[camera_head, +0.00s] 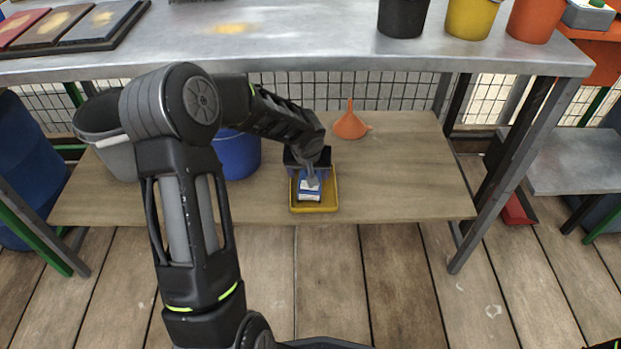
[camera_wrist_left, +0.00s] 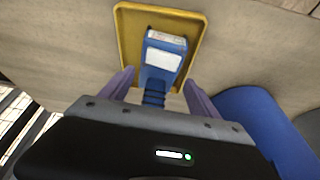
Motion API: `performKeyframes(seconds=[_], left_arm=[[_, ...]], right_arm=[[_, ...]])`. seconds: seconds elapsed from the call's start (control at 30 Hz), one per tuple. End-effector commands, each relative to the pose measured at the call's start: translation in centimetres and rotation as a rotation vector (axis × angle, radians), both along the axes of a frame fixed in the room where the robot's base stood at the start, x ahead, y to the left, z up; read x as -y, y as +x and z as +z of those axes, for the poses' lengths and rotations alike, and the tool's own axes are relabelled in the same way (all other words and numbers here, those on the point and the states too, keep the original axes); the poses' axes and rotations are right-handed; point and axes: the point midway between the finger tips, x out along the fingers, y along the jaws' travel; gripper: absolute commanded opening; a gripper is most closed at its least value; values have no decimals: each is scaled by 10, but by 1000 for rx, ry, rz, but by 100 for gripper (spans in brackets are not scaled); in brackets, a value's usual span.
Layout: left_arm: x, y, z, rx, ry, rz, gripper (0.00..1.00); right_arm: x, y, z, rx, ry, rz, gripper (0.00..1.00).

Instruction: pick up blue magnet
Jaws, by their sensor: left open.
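The blue magnet (camera_head: 309,188) has a white label and a ribbed blue part. It lies in a yellow tray (camera_head: 315,208) on the wooden lower shelf. In the left wrist view the magnet (camera_wrist_left: 163,58) sits inside the tray (camera_wrist_left: 130,45). My left gripper (camera_head: 309,176) reaches down over the tray. In the left wrist view its fingers (camera_wrist_left: 155,88) are open, one on each side of the magnet's ribbed end. The right gripper does not show.
An orange funnel (camera_head: 350,125) stands behind and right of the tray. A blue bucket (camera_head: 239,155) and a grey bucket (camera_head: 117,158) stand to the left on the shelf. The metal tabletop (camera_head: 300,40) hangs above the shelf's back. The shelf's right part is clear.

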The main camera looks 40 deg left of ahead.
Motion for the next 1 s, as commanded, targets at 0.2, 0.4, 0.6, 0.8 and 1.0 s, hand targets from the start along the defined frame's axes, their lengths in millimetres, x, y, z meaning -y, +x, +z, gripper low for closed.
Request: performKeyframes(seconds=[0.2, 0.4, 0.6, 0.8, 1.0], left_arm=[[-3, 10, -35, -3, -3, 2, 71], [-7, 16, -46, -1, -1, 1, 71], [-7, 16, -45, -1, -1, 1, 71], [-7, 16, -45, -1, -1, 0, 71], [-7, 16, -45, -1, -1, 0, 69]], right_arm=[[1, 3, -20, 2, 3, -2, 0], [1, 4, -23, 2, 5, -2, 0], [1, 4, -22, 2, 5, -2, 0], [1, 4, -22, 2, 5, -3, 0], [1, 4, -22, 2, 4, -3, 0]])
